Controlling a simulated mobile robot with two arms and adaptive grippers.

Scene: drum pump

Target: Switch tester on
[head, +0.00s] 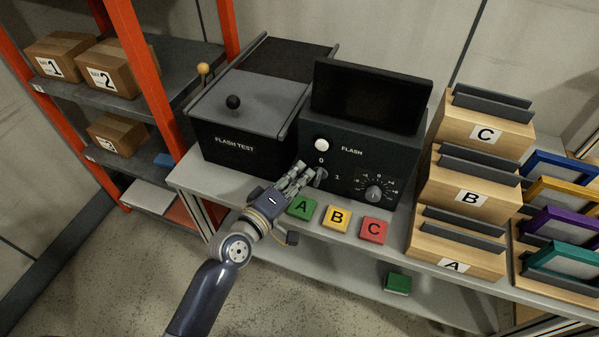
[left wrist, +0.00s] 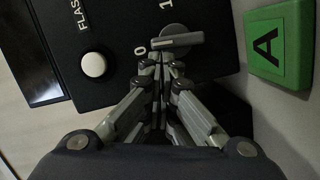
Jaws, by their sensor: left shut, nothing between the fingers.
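The black tester (head: 362,150), marked FLASH, stands on the grey shelf with a dark screen (head: 370,97) on top. Its grey rotary switch (head: 320,179) sits between the marks 0 and 1. In the left wrist view the white line on the switch (left wrist: 188,40) points toward the 0. My left gripper (head: 305,172) is at the tester's front, right by the switch. In the left wrist view its fingertips (left wrist: 168,66) are together, empty, just beside the switch handle; I cannot tell if they touch it. My right gripper is not in view.
A white button (head: 321,145) is above the switch and a dial (head: 374,193) to its right. Green A (head: 301,208), yellow B (head: 337,218) and red C (head: 373,230) blocks lie in front. The FLASH TEST box (head: 236,145) stands left, wooden holders (head: 467,185) right.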

